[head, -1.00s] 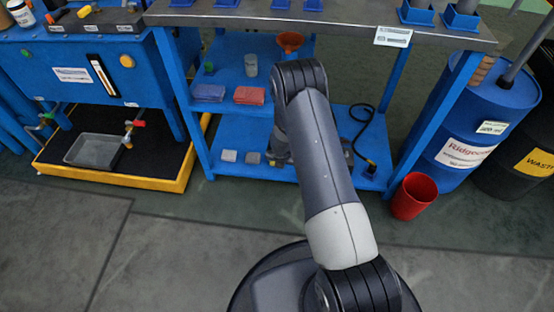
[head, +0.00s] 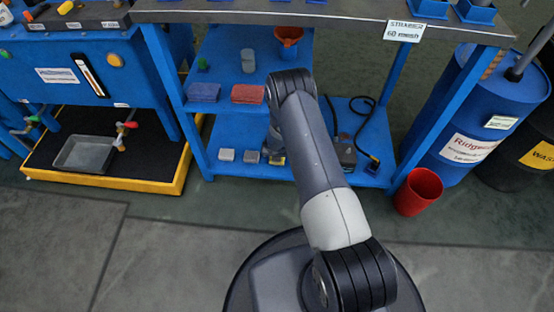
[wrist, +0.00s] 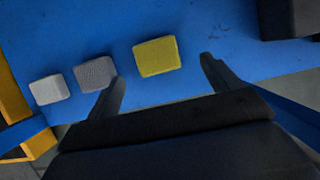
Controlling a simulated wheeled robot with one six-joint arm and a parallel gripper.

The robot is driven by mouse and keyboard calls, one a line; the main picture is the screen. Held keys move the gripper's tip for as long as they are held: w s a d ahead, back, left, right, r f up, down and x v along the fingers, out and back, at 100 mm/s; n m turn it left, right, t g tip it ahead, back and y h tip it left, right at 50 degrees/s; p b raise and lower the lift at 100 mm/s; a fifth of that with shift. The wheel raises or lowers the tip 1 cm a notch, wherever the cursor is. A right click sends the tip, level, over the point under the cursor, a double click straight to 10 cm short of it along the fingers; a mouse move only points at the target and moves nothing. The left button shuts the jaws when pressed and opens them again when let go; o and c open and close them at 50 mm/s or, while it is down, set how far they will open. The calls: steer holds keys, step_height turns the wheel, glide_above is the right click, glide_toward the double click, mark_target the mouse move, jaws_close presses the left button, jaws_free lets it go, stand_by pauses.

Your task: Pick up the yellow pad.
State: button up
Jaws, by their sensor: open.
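The yellow pad (wrist: 157,56) lies flat on the blue lower shelf (wrist: 225,30) in the wrist view. My gripper (wrist: 162,68) is open, with one finger to the left of the pad and the other to its right. The pad appears a little ahead of the fingertips and nearer the left one; the height between them is hard to tell. In the head view a small bit of the yellow pad (head: 277,160) shows beside my arm, which hides most of my gripper.
A grey pad (wrist: 95,74) lies left of the yellow pad, close to my left finger, with a lighter pad (wrist: 49,89) beyond it. A dark box (wrist: 288,18) stands at the right. Above is a middle shelf with blue (head: 203,92) and red cloths (head: 248,94).

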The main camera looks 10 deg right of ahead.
steer(key=shift+a+b+x, duration=0.15)
steer(key=shift+b+x, duration=0.45)
steer(key=shift+x, duration=0.75)
steer(key=shift+a+b+x, duration=0.15)
steer(key=shift+b+x, duration=0.4)
steer(key=shift+x, duration=0.8)
steer(key=shift+w, duration=0.15)
steer(key=shift+c, duration=0.6)
steer(key=c, duration=0.9)
steer(key=shift+r, duration=0.2)
steer(key=shift+c, duration=0.2)
